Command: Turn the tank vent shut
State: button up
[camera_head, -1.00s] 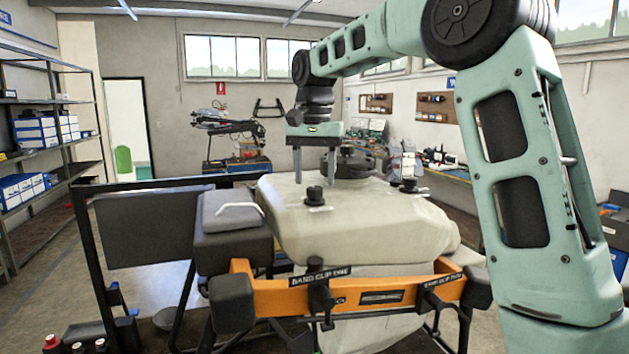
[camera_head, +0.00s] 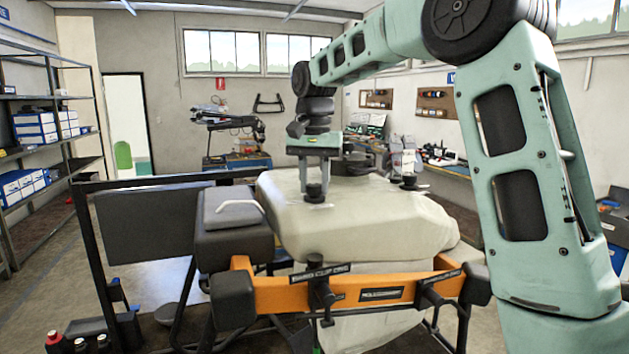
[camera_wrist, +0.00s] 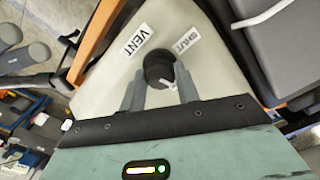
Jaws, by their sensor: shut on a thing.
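The cream tank (camera_head: 370,225) fills the middle of the head view. Its black round vent knob (camera_head: 313,193) stands on the top, near the left. My gripper (camera_head: 314,186) points down at the knob with a finger on each side. In the wrist view my gripper (camera_wrist: 158,76) is shut on the knob (camera_wrist: 158,65). A small white mark (camera_wrist: 168,84) shows at the knob's lower side, between the fingers. A VENT label (camera_wrist: 136,40) lies at the knob's upper left and a SHUT label (camera_wrist: 185,40) at its upper right.
A second black knob (camera_head: 409,182) stands on the tank to the right. A dark round cap (camera_head: 352,165) is behind my gripper. An orange bar (camera_head: 380,295) with black clips crosses the tank's front. A grey box with a white handle (camera_head: 235,225) adjoins the tank at left.

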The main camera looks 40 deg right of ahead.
aim_at(314, 184)
jog(key=shift+n, duration=0.4)
jog(key=n+p, duration=0.1)
jog(key=n, duration=0.2)
jog(key=shift+r, duration=0.1)
jog(key=n+p, duration=0.1)
jog(key=n, duration=0.2)
jog(key=shift+n, duration=0.3)
jog(key=n+p, duration=0.1)
jog(key=n, duration=0.5)
jog(key=shift+n, duration=0.3)
jog(key=o, duration=1)
jog(key=shift+c, duration=0.2)
notch_tip(314, 184, up, 17)
jog(key=b, duration=0.2)
jog(key=shift+r, duration=0.15)
